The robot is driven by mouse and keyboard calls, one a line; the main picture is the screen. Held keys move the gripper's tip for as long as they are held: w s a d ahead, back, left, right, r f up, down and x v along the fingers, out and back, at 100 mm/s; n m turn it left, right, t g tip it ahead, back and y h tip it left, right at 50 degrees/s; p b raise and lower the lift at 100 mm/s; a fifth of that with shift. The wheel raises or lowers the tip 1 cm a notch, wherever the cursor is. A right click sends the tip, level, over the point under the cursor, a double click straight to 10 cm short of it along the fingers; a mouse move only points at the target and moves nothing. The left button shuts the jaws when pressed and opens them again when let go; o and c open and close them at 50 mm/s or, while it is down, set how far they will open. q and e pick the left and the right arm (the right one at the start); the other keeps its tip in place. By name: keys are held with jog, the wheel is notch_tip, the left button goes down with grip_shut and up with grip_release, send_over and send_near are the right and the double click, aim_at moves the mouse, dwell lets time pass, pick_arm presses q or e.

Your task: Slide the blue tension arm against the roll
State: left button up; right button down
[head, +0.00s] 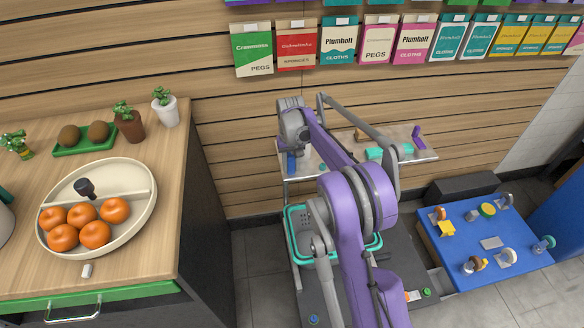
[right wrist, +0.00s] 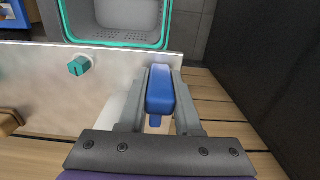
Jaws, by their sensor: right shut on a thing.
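The blue tension arm (right wrist: 160,92) stands between the fingers of my right gripper (right wrist: 164,76) in the right wrist view. Both fingers close on its sides. In the head view the blue piece (head: 291,163) shows at the left end of a grey metal shelf, below my right gripper (head: 292,150). A pale shape (right wrist: 113,106) lies just left of the fingers, partly hidden by one of them. It may be the roll; I cannot tell whether the blue arm touches it. My left gripper is not in view.
The metal shelf (head: 424,156) carries teal pieces (head: 376,153) and a purple upright (head: 418,137). A teal-rimmed basket (head: 290,222) is below it. A wooden counter with a fruit tray (head: 148,213) stands left. A blue table (head: 520,258) with small items stands right.

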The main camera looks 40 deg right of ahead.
jog(key=shift+w+d, duration=0.45)
jog(key=shift+w, duration=0.4)
jog(key=c, duration=0.6)
grip_release()
notch_tip(320, 180, up, 11)
jog(key=p, duration=0.2)
jog(key=shift+p, duration=0.3)
